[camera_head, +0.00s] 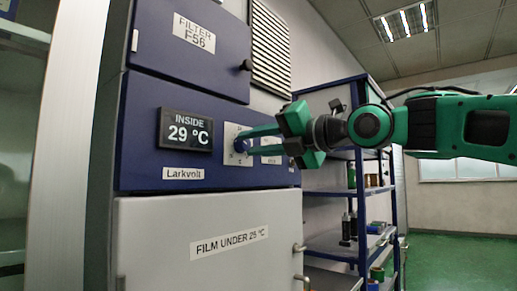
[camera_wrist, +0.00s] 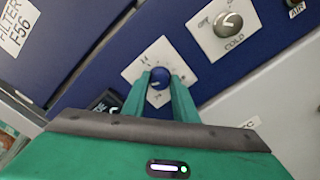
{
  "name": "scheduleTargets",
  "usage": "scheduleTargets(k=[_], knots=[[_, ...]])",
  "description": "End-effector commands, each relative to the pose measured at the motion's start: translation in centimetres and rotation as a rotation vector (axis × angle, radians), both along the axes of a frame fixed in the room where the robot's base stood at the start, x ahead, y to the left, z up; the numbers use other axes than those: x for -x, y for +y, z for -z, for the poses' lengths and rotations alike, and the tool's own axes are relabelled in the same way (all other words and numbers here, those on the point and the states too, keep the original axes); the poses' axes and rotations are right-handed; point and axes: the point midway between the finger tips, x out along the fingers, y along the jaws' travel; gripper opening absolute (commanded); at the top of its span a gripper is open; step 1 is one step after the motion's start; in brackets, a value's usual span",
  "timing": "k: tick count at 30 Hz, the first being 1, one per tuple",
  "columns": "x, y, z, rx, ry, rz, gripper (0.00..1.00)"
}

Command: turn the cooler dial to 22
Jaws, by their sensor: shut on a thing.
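The blue cooler dial (camera_wrist: 159,76) sits on a white scale plate (camera_wrist: 138,70) on the dark blue panel. My gripper (camera_wrist: 160,82) is shut on the dial, with one green finger on each side of it. In the head view the gripper (camera_head: 243,139) reaches in from the right and its fingers hide most of the dial. The scale's numbers are too small and partly covered, so the dial's setting cannot be read. A black display (camera_head: 186,131) left of the dial reads INSIDE 29 °C.
A second, metallic knob (camera_wrist: 228,24) marked OFF and COLD is close to my gripper on the same panel. A grey door (camera_head: 210,245) labelled FILM UNDER 25 °C is below, and a FILTER F56 door (camera_head: 190,65) above. A blue shelf rack (camera_head: 335,195) stands behind, to the right.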

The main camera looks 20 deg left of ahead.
Motion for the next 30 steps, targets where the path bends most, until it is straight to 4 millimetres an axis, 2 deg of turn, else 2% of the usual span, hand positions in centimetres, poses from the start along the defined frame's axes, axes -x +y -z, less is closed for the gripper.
scheduleTargets(k=[1, 14, 15, 17, 26, 30], knots=[[-0.1, 0.1, 0.5, 0.01, 0.002, -0.001, 0.04], [-0.1, 0.1, 0.6, 0.015, -0.003, -0.002, 0.04], [-0.1, 0.1, 0.6, 0.015, -0.003, -0.002, 0.31], [-0.1, 0.1, 0.6, 0.013, -0.003, -0.002, 0.45], [0.0, 0.0, 0.3, 0.01, -0.008, -0.001, 0.45], [0.3, -0.9, 0.2, 0.01, -0.01, 0.0, 0.45]])
